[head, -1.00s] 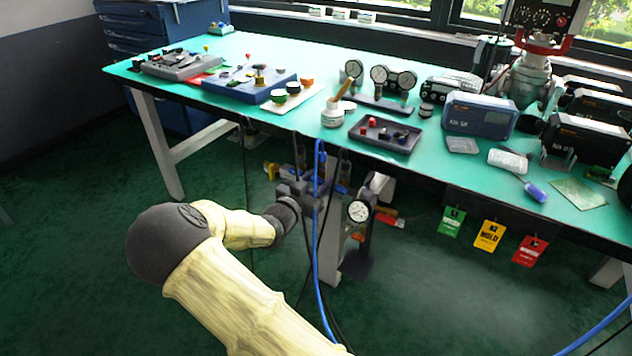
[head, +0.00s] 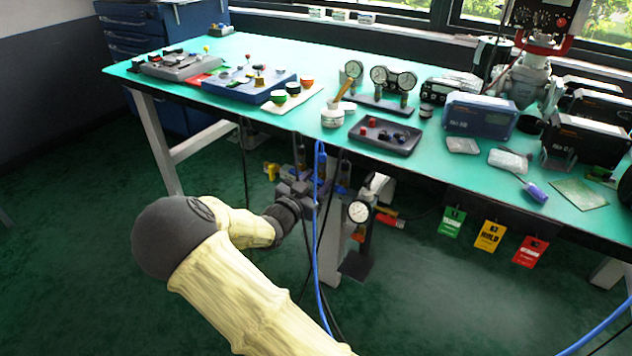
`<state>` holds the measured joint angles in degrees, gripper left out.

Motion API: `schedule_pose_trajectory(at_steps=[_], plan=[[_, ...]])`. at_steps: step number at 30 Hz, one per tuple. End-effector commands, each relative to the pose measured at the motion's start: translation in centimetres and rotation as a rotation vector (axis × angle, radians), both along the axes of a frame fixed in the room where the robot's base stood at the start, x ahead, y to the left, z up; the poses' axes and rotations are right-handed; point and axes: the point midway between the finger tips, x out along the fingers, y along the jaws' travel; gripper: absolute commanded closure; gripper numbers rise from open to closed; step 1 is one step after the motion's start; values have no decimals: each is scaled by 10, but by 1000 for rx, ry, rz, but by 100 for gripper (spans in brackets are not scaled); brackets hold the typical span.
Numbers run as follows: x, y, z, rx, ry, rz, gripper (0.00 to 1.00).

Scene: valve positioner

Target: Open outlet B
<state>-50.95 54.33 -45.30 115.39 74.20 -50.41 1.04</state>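A cluster of grey valve and pipe fittings (head: 325,190) sits below the front edge of the bench. A yellow handle (head: 271,172) shows at its left, and a red handle (head: 390,219) at its right. A round white-faced gauge (head: 358,211) is at its right front. I cannot read any outlet label, so I cannot tell which part is outlet B. My cream-sleeved arm reaches in from below. My gripper (head: 297,193) is at the left front of the fittings, small and blending with dark parts. I cannot see its fingers clearly, nor whether it touches anything.
Blue and black hoses (head: 317,240) hang in front of the fittings, close to my wrist. The green bench top (head: 300,125) carries trays, gauges and instrument boxes. Green, yellow and red tags (head: 489,236) hang at its right front. The floor (head: 440,300) at the right is mostly clear.

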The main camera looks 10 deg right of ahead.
Motion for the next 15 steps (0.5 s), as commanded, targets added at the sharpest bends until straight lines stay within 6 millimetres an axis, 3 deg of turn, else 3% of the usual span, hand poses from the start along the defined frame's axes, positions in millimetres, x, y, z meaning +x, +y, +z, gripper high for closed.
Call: schedule_pose_trajectory(at_steps=[8, 15], plan=[[-4, 4, 1, 0, 0, 0, 55], [-30, 31, 3, 0, 2, 3, 55]])
